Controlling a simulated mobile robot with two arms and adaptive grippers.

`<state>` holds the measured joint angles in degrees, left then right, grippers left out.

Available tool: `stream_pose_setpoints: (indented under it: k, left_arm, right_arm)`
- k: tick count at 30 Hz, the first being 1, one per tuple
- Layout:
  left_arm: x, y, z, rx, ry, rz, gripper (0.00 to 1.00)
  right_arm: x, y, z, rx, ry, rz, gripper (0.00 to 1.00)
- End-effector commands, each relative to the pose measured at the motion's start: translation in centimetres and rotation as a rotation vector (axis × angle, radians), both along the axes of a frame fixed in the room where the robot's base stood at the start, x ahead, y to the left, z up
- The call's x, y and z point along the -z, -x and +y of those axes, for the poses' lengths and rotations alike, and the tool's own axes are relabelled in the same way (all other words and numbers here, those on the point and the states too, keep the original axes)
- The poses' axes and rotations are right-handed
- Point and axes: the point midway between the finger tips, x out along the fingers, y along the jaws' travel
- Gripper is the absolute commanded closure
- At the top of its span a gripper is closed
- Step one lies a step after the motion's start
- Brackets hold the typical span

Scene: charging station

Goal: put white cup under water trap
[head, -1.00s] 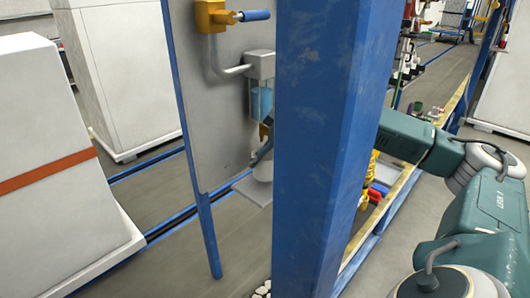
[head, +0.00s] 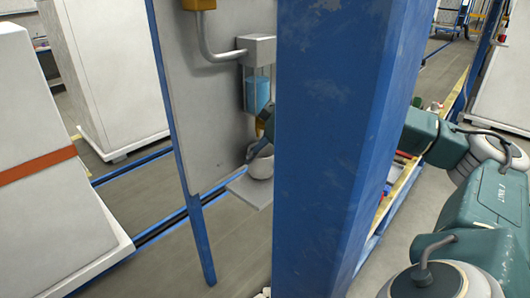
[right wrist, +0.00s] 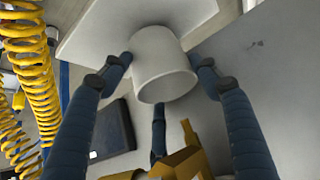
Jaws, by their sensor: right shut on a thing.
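The white cup (head: 262,164) shows in the head view left of the blue post, at a small grey shelf (head: 243,190). The water trap (head: 258,90), with its blue bowl under a grey head, is on the panel above the cup. My right gripper (head: 257,150) is partly hidden by the post and is at the cup. In the right wrist view my gripper (right wrist: 162,72) is shut on the cup (right wrist: 163,66), dark blue fingers on both sides. The cup's far end is at the shelf plate (right wrist: 105,28); I cannot tell whether it touches. My left gripper is not in view.
The wide blue post (head: 335,130) stands in front of my right arm and hides much of it. The grey panel (head: 208,110) backs the trap. Yellow coiled hoses (right wrist: 30,75) hang at the left in the right wrist view.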

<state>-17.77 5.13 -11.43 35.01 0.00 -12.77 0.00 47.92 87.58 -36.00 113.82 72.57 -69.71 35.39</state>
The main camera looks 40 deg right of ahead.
Motion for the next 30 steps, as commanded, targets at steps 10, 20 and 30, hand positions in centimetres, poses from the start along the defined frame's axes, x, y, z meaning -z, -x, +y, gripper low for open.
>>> stream_pose_setpoints:
  k: [10, 20, 30]
  left_arm:
    - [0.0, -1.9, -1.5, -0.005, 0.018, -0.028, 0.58]
    - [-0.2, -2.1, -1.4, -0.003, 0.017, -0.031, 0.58]
    - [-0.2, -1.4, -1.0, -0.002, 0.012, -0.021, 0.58]
  right_arm:
    - [0.5, 0.1, 0.0, 0.001, -0.001, 0.005, 0.19]
    - [0.0, 0.0, 0.0, 0.001, -0.001, 0.002, 0.19]
    - [-5.1, 3.2, 0.2, 0.004, 0.004, -0.001, 0.19]
